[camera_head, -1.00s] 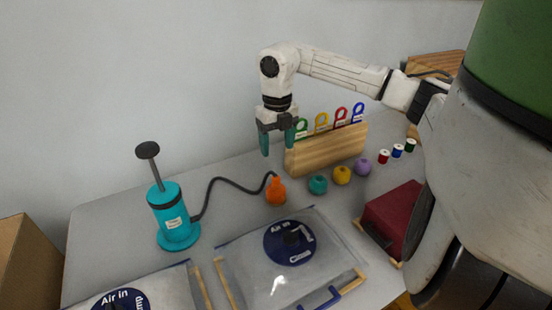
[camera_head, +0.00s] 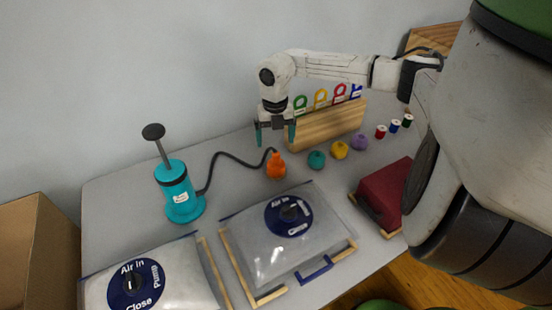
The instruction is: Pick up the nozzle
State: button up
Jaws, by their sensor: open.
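The orange nozzle (camera_head: 276,166) stands on the grey table at the end of a dark hose (camera_head: 238,160). The hose runs to the teal hand pump (camera_head: 178,192) on the left, which has a black handle on top. My gripper (camera_head: 275,136) points down above and just behind the nozzle. Its two teal fingers are spread, with nothing between them. They look apart from the nozzle; the exact height gap is hard to tell.
A wooden rack (camera_head: 325,125) with coloured loop tags stands right of my gripper. Teal, yellow and purple balls (camera_head: 339,150) and small spools (camera_head: 395,126) lie nearby. Two clear bags with round valves (camera_head: 289,216) lie in front. A dark red box (camera_head: 388,193) is at right, a cardboard box (camera_head: 45,250) at left.

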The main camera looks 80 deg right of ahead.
aim_at(276, 160)
notch_tip(276, 160, down, 10)
jog(key=shift+s+f+p, duration=0.1)
jog(key=shift+s+p, duration=0.05)
jog(key=shift+p, duration=0.25)
jog(key=shift+c, duration=0.2)
jog(key=c, duration=0.9)
